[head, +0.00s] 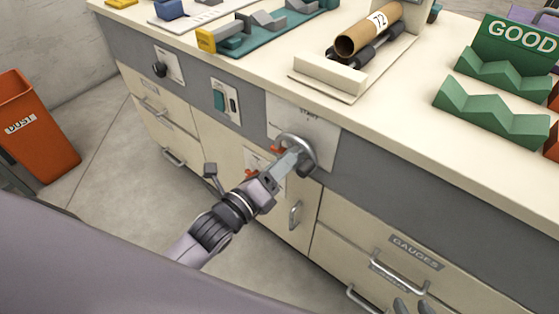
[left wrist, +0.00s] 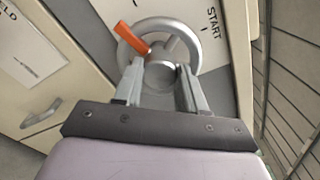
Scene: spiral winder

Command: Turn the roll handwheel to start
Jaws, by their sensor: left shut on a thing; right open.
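The grey ring-shaped handwheel (head: 296,139) stands on a light panel marked START on the bench front. It also shows in the left wrist view (left wrist: 180,27), with an orange piece (left wrist: 132,39) across its left side. My left gripper (head: 297,163) is at the wheel, and its fingers are shut on a grey round part of it. In the left wrist view this part sits between the two fingers (left wrist: 162,82), which hide some of the wheel. My right gripper (head: 412,306) shows only its fingertips at the bottom edge, apart and empty, in front of the drawers.
The bench top (head: 240,68) holds a cardboard roll (head: 368,30) marked 72 on a stand and green GOOD racks (head: 492,108). A green switch (head: 220,100) and a dark knob (head: 159,69) are left of the wheel. Drawer handles (head: 400,262) stick out below. An orange DUST bin (head: 35,125) stands left.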

